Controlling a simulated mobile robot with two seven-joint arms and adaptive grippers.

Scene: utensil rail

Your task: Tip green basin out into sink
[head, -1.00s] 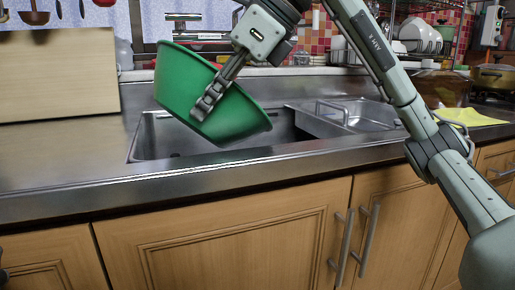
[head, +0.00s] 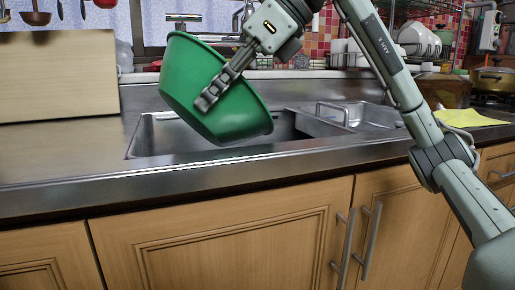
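The green basin (head: 228,112) is held in the air above the sink (head: 163,140), strongly tilted, with its upper left edge high and its lower right end low over the basin opening. My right gripper (head: 207,100) reaches in from the upper right, and its fingers are on the basin's near wall, shut on it. The inside of the basin is hidden, so I cannot tell whether anything is in it. No contents are seen falling. My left gripper is not in view.
A steel counter edge (head: 85,197) runs in front of the sink. A wooden board (head: 55,75) stands at the left. A yellow cloth (head: 468,117) lies at the right, near a pot (head: 495,78). A tap and window are behind.

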